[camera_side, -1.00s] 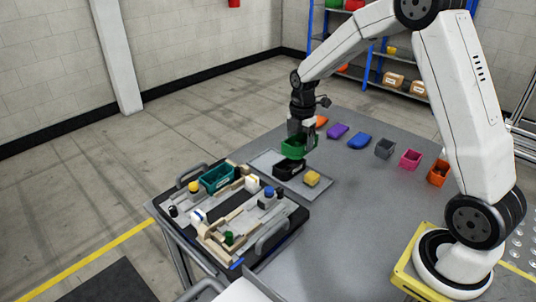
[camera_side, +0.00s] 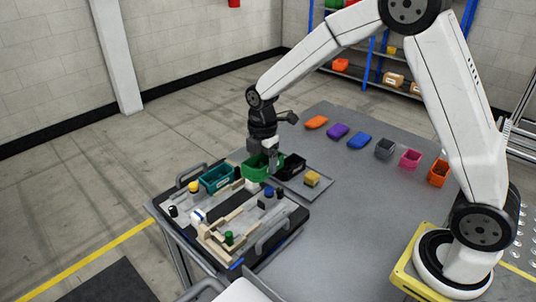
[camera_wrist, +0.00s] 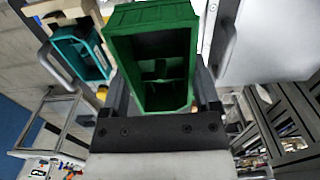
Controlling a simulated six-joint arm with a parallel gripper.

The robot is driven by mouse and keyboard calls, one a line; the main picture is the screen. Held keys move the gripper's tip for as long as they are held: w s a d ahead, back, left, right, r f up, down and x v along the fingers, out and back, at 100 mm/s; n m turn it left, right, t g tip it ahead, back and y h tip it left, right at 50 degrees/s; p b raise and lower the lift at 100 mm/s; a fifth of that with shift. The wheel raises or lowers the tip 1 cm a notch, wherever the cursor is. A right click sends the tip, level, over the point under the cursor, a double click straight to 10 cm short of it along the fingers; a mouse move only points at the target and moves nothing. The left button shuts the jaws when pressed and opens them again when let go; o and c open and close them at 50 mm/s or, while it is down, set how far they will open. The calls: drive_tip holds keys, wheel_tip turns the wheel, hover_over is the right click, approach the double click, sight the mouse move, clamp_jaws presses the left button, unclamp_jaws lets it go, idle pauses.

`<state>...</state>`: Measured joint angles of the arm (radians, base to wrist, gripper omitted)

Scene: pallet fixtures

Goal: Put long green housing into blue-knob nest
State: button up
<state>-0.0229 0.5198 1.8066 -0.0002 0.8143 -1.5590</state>
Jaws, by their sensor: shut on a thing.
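My gripper (camera_side: 263,155) is shut on the long green housing (camera_side: 254,172) and holds it over the far right part of the pallet. The housing looks open at the top; its hollow inside fills the middle of the wrist view, with its green wall (camera_wrist: 150,16) between the two fingers. A blue knob (camera_side: 268,191) stands on the pallet just in front of the housing, to its right in the side view. The nest floor by that knob is partly hidden. I cannot tell whether the housing touches the pallet.
A teal housing (camera_side: 214,179) sits on the pallet beside a yellow knob (camera_side: 193,187). A green knob (camera_side: 228,238) stands nearer. A black bin (camera_side: 291,166) and a yellow part (camera_side: 312,178) lie on a grey tray to the right. Several coloured bins stand farther back on the table.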

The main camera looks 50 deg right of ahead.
hover_over(239, 226)
drive_tip(key=shift+f, duration=0.1)
idle(0.3)
drive_tip(key=shift+f, duration=3.65)
drive_tip(key=shift+f, duration=1.1)
drive_tip(key=o, duration=1.2)
drive_tip(key=shift+r, duration=0.15)
drive_tip(key=shift+r, duration=3.8)
